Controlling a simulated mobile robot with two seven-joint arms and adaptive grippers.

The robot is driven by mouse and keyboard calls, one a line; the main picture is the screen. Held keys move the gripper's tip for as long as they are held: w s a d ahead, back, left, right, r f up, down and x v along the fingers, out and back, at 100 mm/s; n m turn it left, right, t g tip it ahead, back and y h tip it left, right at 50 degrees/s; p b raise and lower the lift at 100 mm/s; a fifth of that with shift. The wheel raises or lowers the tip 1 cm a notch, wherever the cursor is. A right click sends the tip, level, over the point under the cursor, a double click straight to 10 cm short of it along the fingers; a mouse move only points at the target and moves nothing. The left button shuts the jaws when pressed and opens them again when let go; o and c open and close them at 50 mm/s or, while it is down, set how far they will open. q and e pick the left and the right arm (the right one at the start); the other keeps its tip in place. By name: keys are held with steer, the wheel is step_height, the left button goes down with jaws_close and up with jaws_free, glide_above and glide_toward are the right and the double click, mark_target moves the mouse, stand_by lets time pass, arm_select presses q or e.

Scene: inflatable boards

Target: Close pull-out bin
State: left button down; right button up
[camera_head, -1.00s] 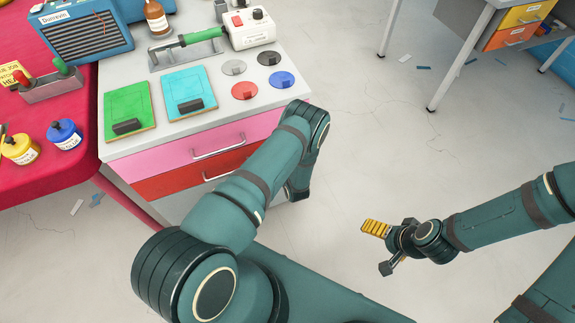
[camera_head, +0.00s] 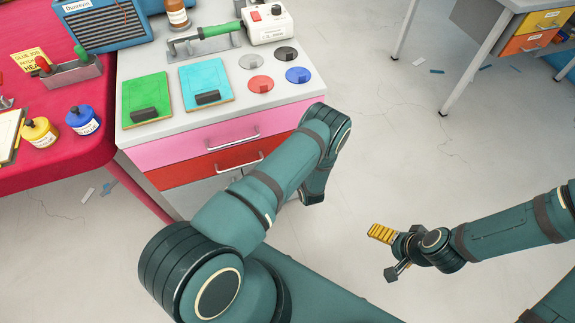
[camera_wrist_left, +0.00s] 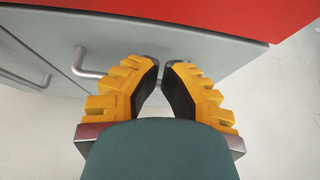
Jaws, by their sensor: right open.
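The cabinet (camera_head: 148,150) has a pink drawer, a red drawer (camera_head: 200,170) and grey fronts below, largely hidden by my left arm in the head view. In the left wrist view, a grey front (camera_wrist_left: 215,48) with a bar handle (camera_wrist_left: 88,62) lies below the red drawer front. I cannot tell how far this front stands out. My right gripper (camera_head: 384,254) is open and empty above the floor.
A second grey front with a handle (camera_wrist_left: 30,70) shows at left in the wrist view. The red table (camera_head: 60,165) stands left of the cabinet. Another desk (camera_head: 470,60) stands at the upper right. The floor between is mostly clear.

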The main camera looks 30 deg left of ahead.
arm_select(q)
steer(key=p+v, duration=0.2)
steer(key=v, duration=0.8)
steer(key=shift+s+d+p, duration=0.2)
steer(key=shift+d+p, duration=0.1)
